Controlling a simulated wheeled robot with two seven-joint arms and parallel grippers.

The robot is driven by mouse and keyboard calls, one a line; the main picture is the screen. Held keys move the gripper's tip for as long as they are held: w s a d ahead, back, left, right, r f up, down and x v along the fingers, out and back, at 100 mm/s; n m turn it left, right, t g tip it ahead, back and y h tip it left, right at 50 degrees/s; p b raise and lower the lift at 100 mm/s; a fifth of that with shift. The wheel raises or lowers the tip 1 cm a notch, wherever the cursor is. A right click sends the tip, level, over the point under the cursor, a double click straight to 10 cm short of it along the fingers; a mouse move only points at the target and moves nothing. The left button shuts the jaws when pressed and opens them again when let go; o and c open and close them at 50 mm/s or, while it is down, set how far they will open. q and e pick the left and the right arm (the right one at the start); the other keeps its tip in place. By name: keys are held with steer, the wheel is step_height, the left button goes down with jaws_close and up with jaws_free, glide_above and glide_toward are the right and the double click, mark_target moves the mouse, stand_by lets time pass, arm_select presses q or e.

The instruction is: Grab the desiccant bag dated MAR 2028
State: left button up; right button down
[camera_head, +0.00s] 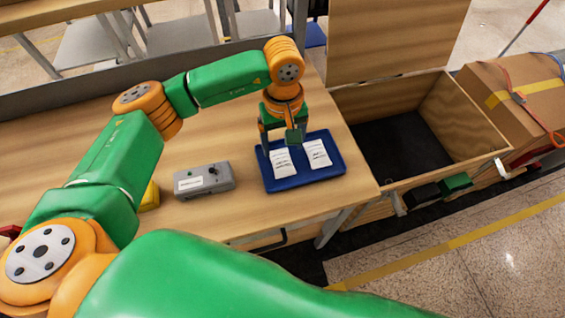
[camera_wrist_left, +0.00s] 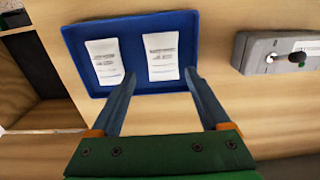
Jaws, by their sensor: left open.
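Two white desiccant bags lie flat, side by side, in a blue tray (camera_head: 304,184) on the wooden table. The bag nearer the grey box (camera_head: 281,164) shows at right in the left wrist view (camera_wrist_left: 161,56). The bag nearer the crate (camera_head: 317,153) shows at left there (camera_wrist_left: 105,62). Both carry dark print too small to read, so I cannot tell which is dated MAR 2028. My left gripper (camera_head: 283,143) is open and empty over the tray, pointing down. In the wrist view, its fingertips (camera_wrist_left: 160,77) frame the lower end of the bag nearer the grey box. My right gripper is not visible.
A grey control box (camera_head: 204,180) stands left of the tray, with a yellow item (camera_head: 150,196) beyond it. An open wooden crate (camera_head: 440,175) stands right of the table. A cardboard box (camera_head: 510,110) is farther right. Bare tabletop surrounds the tray.

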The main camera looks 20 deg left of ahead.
mark_target(282, 160)
arm_select(q)
steer(key=f+p, duration=0.1)
steer(key=f, duration=0.1)
steer(key=s+f+p, duration=0.1)
steer(key=f, duration=0.1)
steer(key=shift+a+f, duration=0.1)
steer(key=shift+f, duration=0.1)
steer(key=shift+w+f, duration=0.1)
steer(key=shift+f, duration=0.4)
steer(key=shift+w, duration=0.1)
steer(key=shift+c, duration=1.1)
steer(key=c, duration=0.9)
